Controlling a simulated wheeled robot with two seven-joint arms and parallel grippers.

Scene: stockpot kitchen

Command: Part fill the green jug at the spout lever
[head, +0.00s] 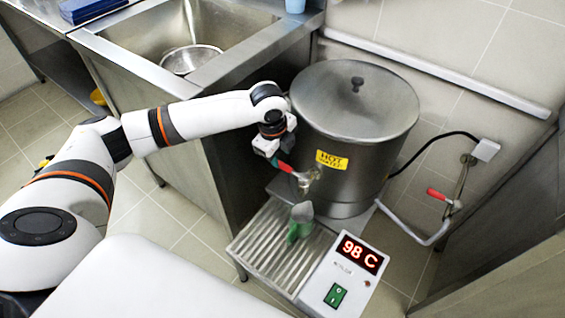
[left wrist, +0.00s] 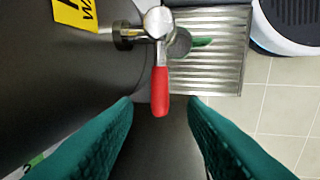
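The green jug (head: 292,237) stands on the ribbed drip tray (head: 262,252) below the boiler's spout (head: 306,178). Its greyish upper part shows under the spout, and in the left wrist view the spout hides most of the jug, leaving a bit of green (left wrist: 203,41). The red spout lever (head: 285,167) sticks out toward my left gripper (head: 273,158). In the left wrist view the red lever (left wrist: 160,92) lies between the tips of my open left gripper (left wrist: 159,101), with a gap on both sides. The jug's fill level cannot be seen. My right gripper is not in view.
The large steel boiler (head: 350,115) bears a yellow hot water label (head: 331,160). The control box (head: 345,270) reads 98 C. A sink (head: 150,40) with a steel bowl (head: 191,59) is at the back left. A second red-handled valve (head: 440,196) is on the right pipe.

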